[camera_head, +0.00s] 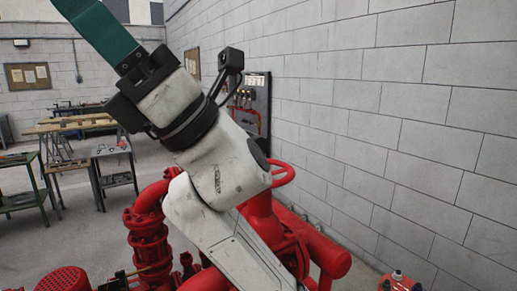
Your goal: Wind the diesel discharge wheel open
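A red handwheel (285,174) shows at the middle of the view, with its rim partly hidden behind my arm. It sits above red pipework, and I cannot tell for sure that it is the diesel discharge wheel. My gripper (146,72) is raised at the upper left, well apart from the wheel and pointing up and left. A flat green piece (103,32) extends from its dark end and runs out of the top of the frame. The fingertips do not show clearly, so I cannot tell whether they are open or shut.
Red pipes and a flanged valve body (148,240) stand below and left of my arm. A grey block wall (400,120) closes the right side. A dark panel with gauges (250,97) stands behind. Workbenches (85,122) stand at the back left, with open floor before them.

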